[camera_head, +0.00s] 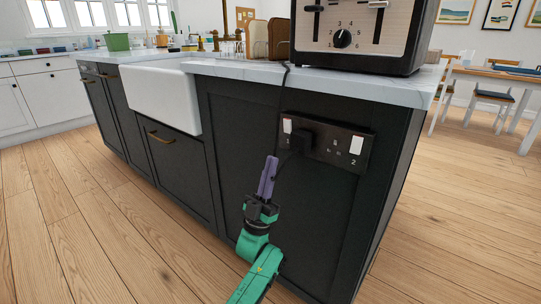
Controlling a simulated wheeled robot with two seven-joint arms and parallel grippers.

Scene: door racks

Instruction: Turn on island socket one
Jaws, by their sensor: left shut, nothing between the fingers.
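A black double socket plate (325,147) is fixed to the dark end panel of the island, below the worktop. Its left white switch (287,125) sits at the plate's left end, beside a black plug (303,136) in the left socket. A right white switch (356,145) is at the other end, above a number 2. I cannot tell which way the switches are set. My left gripper (269,167) has purple fingers, pointing up, shut and empty. In the picture its tips are below and left of the left switch, apparently apart from it. My right gripper is not in view.
A toaster (361,33) stands on the white worktop (225,69) above the socket, with a black cord (285,77) over the edge. A white sink (160,96) is to the left. The wooden floor (459,194) to the right is clear.

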